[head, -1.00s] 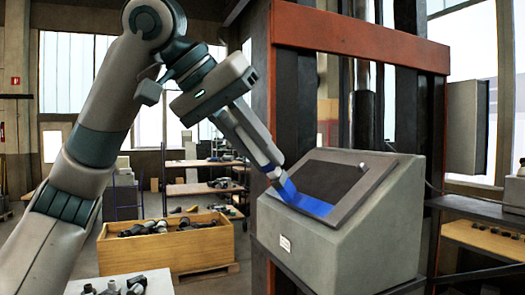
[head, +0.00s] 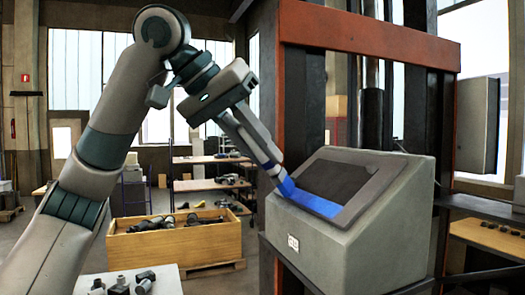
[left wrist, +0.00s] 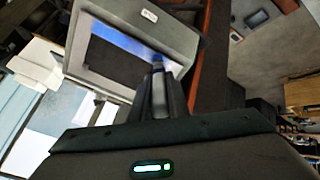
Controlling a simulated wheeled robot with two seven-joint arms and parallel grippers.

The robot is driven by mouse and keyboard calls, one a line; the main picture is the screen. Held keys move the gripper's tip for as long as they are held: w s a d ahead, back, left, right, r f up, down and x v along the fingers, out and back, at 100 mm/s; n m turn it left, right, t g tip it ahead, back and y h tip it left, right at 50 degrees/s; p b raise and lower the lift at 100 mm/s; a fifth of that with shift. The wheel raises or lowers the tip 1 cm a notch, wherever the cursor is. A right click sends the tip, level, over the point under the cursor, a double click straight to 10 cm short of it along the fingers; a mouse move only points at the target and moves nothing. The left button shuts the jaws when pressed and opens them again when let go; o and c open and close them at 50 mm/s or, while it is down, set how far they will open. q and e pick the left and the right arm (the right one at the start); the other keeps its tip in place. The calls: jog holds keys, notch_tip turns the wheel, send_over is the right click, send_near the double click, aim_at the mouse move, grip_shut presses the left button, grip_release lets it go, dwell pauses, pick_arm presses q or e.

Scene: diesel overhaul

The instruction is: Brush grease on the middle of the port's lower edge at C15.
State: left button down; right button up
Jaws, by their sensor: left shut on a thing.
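The port is a dark recessed rectangle (head: 345,180) in the sloping face of a grey box (head: 350,245). A bright blue strip (head: 318,203) runs along its lower edge. My left gripper (head: 262,155) is shut on a slim brush (head: 275,170) with a blue band. The brush tip is at the left end of the blue strip; I cannot tell whether it touches. In the left wrist view, the fingers (left wrist: 160,95) point at the port (left wrist: 112,62) near its blue edge (left wrist: 170,65). My right gripper is not in view.
An orange and dark steel frame (head: 365,38) stands around and behind the box. A wooden crate (head: 180,245) of parts is behind my left arm. A pale table (head: 165,280) with small parts is at the bottom left. Shelves (head: 205,185) stand farther back.

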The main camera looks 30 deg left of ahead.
pick_arm(q)
jog(key=shift+w+a, duration=0.75)
jog(key=shift+a, duration=0.2)
jog(key=shift+w+a, duration=0.2)
jog(key=shift+w, duration=0.1)
jog(key=shift+s+d+r, duration=0.1)
jog(key=shift+s, duration=0.05)
jog(key=shift+s+a+r, duration=0.25)
jog(key=shift+a+r, duration=0.1)
jog(key=shift+r, duration=0.25)
jog(key=shift+v, duration=2.25)
jog(key=shift+w+r, duration=0.1)
jog(key=shift+v, duration=1.5)
jog(key=shift+w, duration=0.25)
